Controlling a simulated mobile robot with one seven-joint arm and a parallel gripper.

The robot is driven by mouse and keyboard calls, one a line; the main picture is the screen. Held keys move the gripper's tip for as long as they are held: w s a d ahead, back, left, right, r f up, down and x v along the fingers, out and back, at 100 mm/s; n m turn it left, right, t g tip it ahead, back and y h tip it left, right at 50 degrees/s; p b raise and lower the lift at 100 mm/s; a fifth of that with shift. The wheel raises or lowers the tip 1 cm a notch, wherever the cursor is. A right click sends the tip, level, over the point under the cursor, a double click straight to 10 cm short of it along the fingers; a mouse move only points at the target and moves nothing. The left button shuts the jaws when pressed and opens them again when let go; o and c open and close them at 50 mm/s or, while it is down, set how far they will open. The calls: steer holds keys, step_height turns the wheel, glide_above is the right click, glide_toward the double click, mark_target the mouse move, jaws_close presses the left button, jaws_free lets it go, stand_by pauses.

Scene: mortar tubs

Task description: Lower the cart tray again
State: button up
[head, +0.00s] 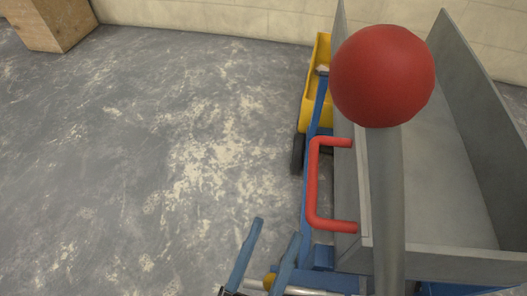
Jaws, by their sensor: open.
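The cart tray (437,190) is a grey open metal box with raised side walls, at the right of the head view. Whether it is level or tilted is hard to tell. A red U-shaped handle (314,185) is fixed to its left side. A large red ball knob (382,75) tops a grey upright lever (386,205) that stands in front of the tray and hides part of it. My gripper (277,228) shows two blue fingers at the bottom, open and empty, left of the cart and below the handle in the picture, apart from it.
A blue frame (315,150) with a dark wheel (298,153) runs along the tray's left side. A yellow container (317,85) stands behind it. A wooden box (50,22) is at the top left by the pale wall. The grey floor (140,150) on the left is clear.

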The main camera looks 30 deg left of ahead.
steer(key=b+v, duration=0.1)
steer(key=v, duration=0.2)
steer(key=shift+w+f, duration=0.1)
steer(key=shift+w, duration=0.05)
steer(key=shift+p, duration=0.4)
stand_by(0.5)
